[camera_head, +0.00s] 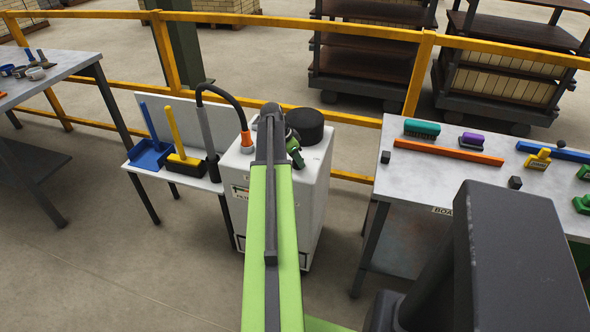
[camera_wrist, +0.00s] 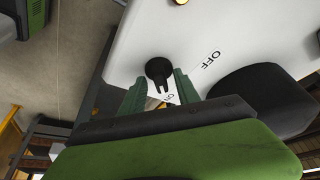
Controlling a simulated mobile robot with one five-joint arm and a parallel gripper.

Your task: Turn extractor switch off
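The extractor (camera_head: 318,178) is a white cabinet with a black round cap on top, standing behind my arm in the head view. In the wrist view its white panel (camera_wrist: 225,30) fills the upper part. The extractor switch (camera_wrist: 158,68) is a black rotary knob. Its forked end points toward a small label that seems to read ON, partly hidden by my gripper. The OFF label (camera_wrist: 211,60) is printed to the right of the knob. My gripper (camera_wrist: 160,80) is open, with green fingers apart on either side of the knob's lower part. Contact cannot be told.
A small table (camera_head: 203,183) with a blue dustpan (camera_head: 150,154) and yellow-handled brush stands left. A workbench (camera_head: 425,172) with tools stands right. A yellow railing (camera_head: 345,118) runs behind.

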